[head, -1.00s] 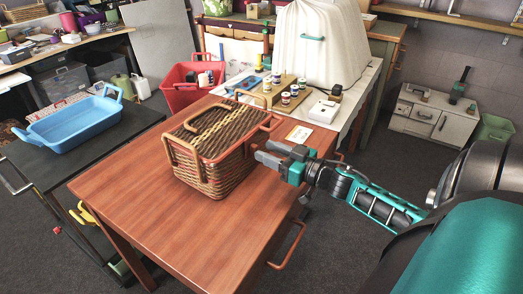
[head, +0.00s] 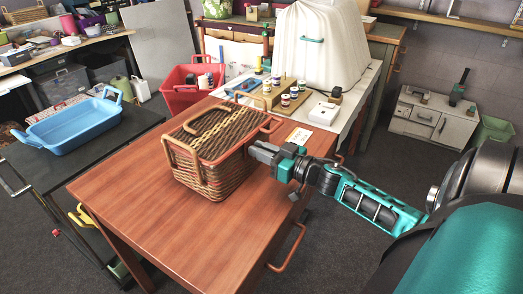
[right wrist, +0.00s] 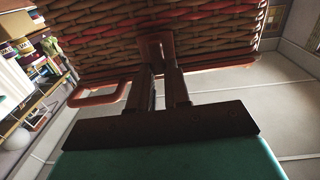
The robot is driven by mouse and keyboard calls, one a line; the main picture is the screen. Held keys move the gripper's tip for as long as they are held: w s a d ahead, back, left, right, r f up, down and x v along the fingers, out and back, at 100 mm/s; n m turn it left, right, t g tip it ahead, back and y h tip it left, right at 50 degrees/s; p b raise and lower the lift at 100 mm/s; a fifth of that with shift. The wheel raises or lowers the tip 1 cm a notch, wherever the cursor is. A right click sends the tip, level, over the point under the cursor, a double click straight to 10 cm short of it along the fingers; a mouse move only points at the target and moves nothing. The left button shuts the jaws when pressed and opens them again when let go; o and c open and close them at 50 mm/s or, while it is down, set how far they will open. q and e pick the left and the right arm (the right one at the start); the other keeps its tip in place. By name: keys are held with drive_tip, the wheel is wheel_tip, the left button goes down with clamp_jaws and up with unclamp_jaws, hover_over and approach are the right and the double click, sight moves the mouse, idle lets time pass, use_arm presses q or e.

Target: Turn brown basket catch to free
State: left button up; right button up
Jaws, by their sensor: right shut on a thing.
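The brown wicker basket (head: 207,172) stands upright with its lid down on the reddish wooden table (head: 130,200). My right gripper (head: 257,150) is at the basket's right side, against its wall near the rim. In the right wrist view the two fingers (right wrist: 166,85) are shut on a small reddish-brown catch (right wrist: 156,46) on the wicker wall (right wrist: 200,40). The catch's exact turn is hard to tell, as the fingers cover part of it. In the head view the gripper hides the catch. My left gripper is not in view.
A blue tray (head: 75,128) sits on the dark table at left. A red bin (head: 183,95) and a board with several small jars (head: 285,100) stand behind the basket. The front of the wooden table is clear.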

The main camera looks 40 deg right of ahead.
clamp_jaws()
drive_tip(key=shift+a+n, duration=0.1)
drive_tip(key=shift+n, duration=0.2)
drive_tip(key=n, duration=0.3)
drive_tip(key=a+n+p, duration=0.1)
drive_tip(key=n, duration=0.3)
drive_tip(key=f+n+p, duration=0.1)
drive_tip(key=n, duration=0.3)
drive_tip(key=shift+s+a, duration=0.15)
drive_tip(key=shift+a, duration=0.05)
drive_tip(key=n, duration=0.3)
drive_tip(key=shift+f+b, duration=0.2)
drive_tip(key=shift+b, duration=0.1)
drive_tip(key=shift+a+f+n, duration=0.1)
drive_tip(key=shift+f+n, duration=0.05)
drive_tip(key=shift+n, duration=0.85)
use_arm(q)
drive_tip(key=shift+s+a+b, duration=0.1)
drive_tip(key=shift+b, duration=0.3)
use_arm(e)
drive_tip(key=shift+n, duration=0.6)
